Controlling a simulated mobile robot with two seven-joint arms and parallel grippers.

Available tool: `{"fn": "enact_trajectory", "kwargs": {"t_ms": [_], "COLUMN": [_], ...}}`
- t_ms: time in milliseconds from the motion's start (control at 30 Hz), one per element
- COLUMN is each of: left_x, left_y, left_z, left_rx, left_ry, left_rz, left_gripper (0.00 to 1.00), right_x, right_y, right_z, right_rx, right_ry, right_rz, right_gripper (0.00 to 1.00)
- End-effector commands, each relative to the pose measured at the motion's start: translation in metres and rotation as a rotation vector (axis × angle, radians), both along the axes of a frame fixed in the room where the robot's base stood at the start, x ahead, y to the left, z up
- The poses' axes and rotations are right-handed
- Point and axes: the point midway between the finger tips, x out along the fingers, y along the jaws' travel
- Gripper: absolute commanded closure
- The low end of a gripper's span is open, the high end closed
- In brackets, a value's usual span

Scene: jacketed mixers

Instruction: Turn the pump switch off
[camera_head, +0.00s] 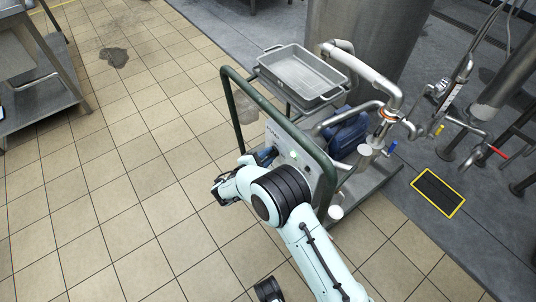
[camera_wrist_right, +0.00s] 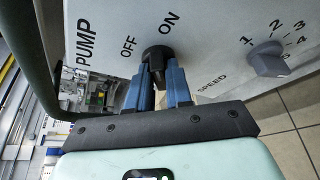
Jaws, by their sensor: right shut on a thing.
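The pump switch (camera_wrist_right: 157,58) is a black rotary knob on a light grey panel, with OFF and ON labels beside it in the right wrist view. My right gripper (camera_wrist_right: 158,88) has its two blue fingers closed around the knob, one on each side. Which label the knob points to is hard to tell. In the head view my right gripper (camera_head: 265,157) is against the front of the pump panel (camera_head: 284,146), and the switch itself is hidden there.
A grey speed dial (camera_wrist_right: 268,60) with numbers sits beside the switch. A dark green tubular rail (camera_head: 240,118) arches around the panel. A grey tray (camera_head: 303,75) rests on the cart above. Pipes and a steel tank (camera_head: 362,35) stand behind. Tiled floor (camera_head: 100,200) is open at left.

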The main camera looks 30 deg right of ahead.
Motion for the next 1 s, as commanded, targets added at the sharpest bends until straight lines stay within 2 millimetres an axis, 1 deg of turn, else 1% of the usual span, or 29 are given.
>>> {"fn": "enact_trajectory", "kwargs": {"t_ms": [33, 67, 200, 400, 700, 1000], "left_x": [0.006, 0.009, -0.005, -0.016, -0.023, -0.022], "left_y": [-0.001, -0.001, -0.007, -0.013, -0.017, -0.016], "left_z": [0.009, 0.012, 0.017, 0.024, 0.027, 0.026], "left_rx": [0.002, 0.001, -0.014, -0.030, -0.038, -0.037], "left_ry": [-0.021, -0.032, 0.004, 0.035, 0.055, 0.052], "left_rz": [-0.001, -0.002, -0.014, -0.025, -0.033, -0.032], "left_gripper": [0.57, 0.57, 0.57, 0.57, 0.57, 0.57], "right_x": [0.000, 0.001, 0.001, 0.002, 0.004, 0.005], "right_y": [0.001, 0.001, 0.001, 0.002, 0.002, 0.001], "right_z": [0.003, 0.003, 0.003, 0.003, 0.002, 0.002], "right_rx": [-0.002, -0.004, -0.015, -0.029, -0.049, -0.064], "right_ry": [0.041, 0.070, 0.202, 0.390, 0.646, 0.815], "right_rz": [0.001, 0.002, 0.001, 0.001, 0.000, 0.000], "right_gripper": [1.00, 1.00, 1.00, 1.00, 1.00, 1.00]}}
